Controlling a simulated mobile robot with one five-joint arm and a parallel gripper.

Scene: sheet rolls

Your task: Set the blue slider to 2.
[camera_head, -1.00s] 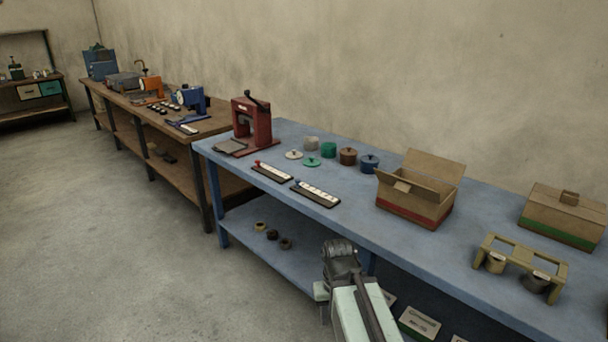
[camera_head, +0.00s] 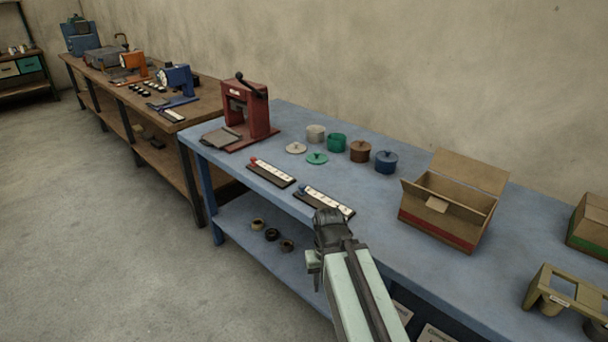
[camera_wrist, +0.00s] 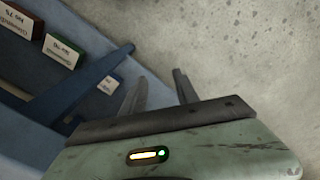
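The blue slider (camera_head: 302,188) is a small blue knob at the left end of a dark board with a white marked strip (camera_head: 328,202). The board lies near the front edge of the blue table; its numbers are too small to read. My gripper (camera_head: 326,214) appears just in front of this board in the head view and hides part of its near side. In the wrist view my gripper (camera_wrist: 159,78) has its two fingers apart with nothing between them. The blue slider is not in the wrist view.
A similar board with a red slider (camera_head: 253,160) lies to the left. A red press (camera_head: 258,110), several small pots and lids, and an open cardboard box (camera_head: 445,215) stand on the blue table (camera_head: 375,222). Labelled boxes (camera_wrist: 62,50) show below in the wrist view.

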